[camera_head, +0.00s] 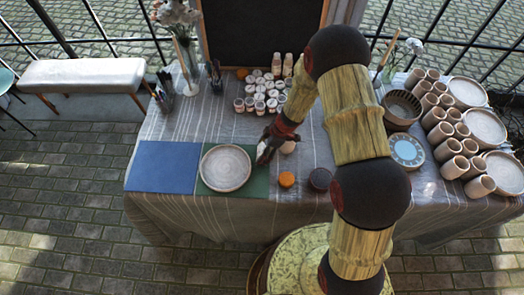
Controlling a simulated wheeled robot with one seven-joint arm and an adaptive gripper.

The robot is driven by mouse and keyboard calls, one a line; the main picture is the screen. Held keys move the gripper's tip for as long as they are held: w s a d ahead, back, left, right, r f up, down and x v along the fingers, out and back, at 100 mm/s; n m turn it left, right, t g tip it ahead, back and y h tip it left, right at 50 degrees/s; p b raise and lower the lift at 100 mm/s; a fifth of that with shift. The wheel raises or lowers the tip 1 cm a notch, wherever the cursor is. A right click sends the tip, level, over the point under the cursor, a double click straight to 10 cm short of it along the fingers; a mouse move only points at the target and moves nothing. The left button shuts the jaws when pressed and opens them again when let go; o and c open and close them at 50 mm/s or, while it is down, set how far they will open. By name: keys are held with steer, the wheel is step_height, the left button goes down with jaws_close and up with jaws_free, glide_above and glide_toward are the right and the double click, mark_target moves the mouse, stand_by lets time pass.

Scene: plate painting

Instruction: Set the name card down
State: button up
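I cannot tell whether the card touches the mat. The plate lies on the green mat.
A bare blue mat (163,167) lies to the left. An orange pot (287,179) and a dark pot (320,178) stand right of the green mat. Several small paint jars (262,88) stand behind. Cups (448,150) and stacked plates (484,127) fill the right side.

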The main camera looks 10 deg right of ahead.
steer(key=shift+f, duration=0.1)
steer(key=o, duration=0.8)
steer(key=shift+c, duration=0.2)
